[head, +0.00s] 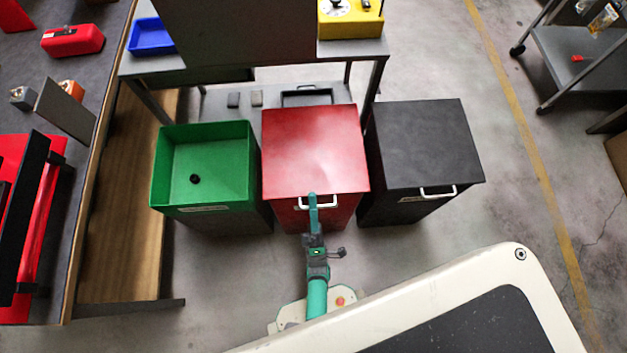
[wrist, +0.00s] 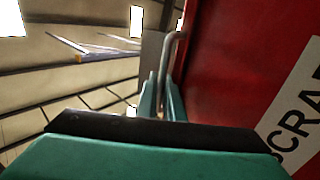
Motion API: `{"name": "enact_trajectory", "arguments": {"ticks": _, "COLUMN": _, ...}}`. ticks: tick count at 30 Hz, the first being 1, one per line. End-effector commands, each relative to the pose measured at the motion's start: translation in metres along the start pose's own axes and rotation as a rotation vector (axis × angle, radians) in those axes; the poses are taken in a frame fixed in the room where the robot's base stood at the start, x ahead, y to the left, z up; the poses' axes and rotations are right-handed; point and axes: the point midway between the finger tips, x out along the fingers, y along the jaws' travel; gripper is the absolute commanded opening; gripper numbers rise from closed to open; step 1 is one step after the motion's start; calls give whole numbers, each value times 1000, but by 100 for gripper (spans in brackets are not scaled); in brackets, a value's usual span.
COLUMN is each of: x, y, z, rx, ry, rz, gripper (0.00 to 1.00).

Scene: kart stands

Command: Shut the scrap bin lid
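The scrap bin (head: 333,218) is the red one in the middle of a row of three. In the wrist view its red front shows with part of a white label (wrist: 292,115) reading "SCRA". Its red lid (head: 312,150) lies over the top and looks flat; I cannot tell if a small gap is left under it. A pale handle (head: 330,202) sits at the lid's front edge, and it also shows in the wrist view (wrist: 170,50). My gripper (head: 312,200) is at the handle's left part. Its teal fingers (wrist: 161,88) are close together around the handle bar.
An open green bin (head: 205,165) stands on the left, a lidded black bin (head: 425,145) on the right. A grey table (head: 350,48) stands behind. A workbench (head: 85,130) is at the far left. Floor is clear to the right, up to a cart (head: 580,55).

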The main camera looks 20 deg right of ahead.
Motion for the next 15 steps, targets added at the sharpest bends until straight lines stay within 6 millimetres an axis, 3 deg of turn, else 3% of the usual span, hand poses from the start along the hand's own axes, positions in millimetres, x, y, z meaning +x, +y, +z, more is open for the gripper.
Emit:
{"name": "enact_trajectory", "arguments": {"ticks": 1, "x": -38, "y": -13, "z": 2, "rx": -7, "ry": -16, "rz": -89, "gripper": 15}}
{"name": "enact_trajectory", "arguments": {"ticks": 15, "x": -61, "y": -29, "z": 3, "rx": -9, "ry": -22, "rz": -87, "gripper": 15}}
